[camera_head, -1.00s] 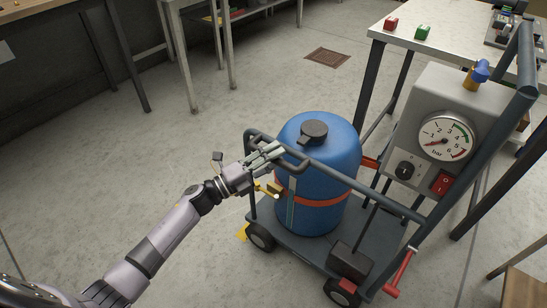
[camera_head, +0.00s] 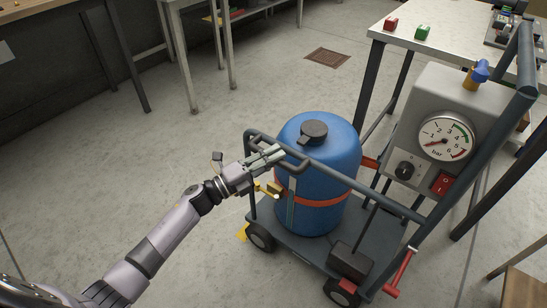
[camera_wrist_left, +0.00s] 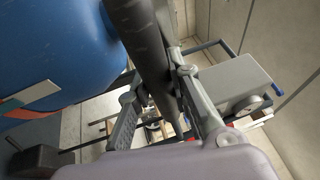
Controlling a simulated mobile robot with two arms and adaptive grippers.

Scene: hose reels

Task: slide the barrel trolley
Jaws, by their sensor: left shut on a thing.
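The barrel trolley (camera_head: 300,238) stands on the concrete floor right of centre in the head view. It has a dark flat deck, dark tube rails and small black wheels. A blue barrel (camera_head: 322,165) with a black cap and an orange strap stands upright on it. My left gripper (camera_head: 272,155) is at the trolley's left-hand rail, beside the barrel. In the left wrist view its fingers (camera_wrist_left: 163,100) lie on both sides of the dark rail tube (camera_wrist_left: 150,50) and are shut on it. The blue barrel (camera_wrist_left: 55,50) is close beside them. My right gripper is not in view.
A grey box with a pressure gauge (camera_head: 445,138) is mounted at the trolley's right end. A pale table (camera_head: 400,35) with small red and green blocks stands behind it. A bench (camera_head: 190,5) stands at the back left. The floor (camera_head: 130,180) left of the trolley is clear.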

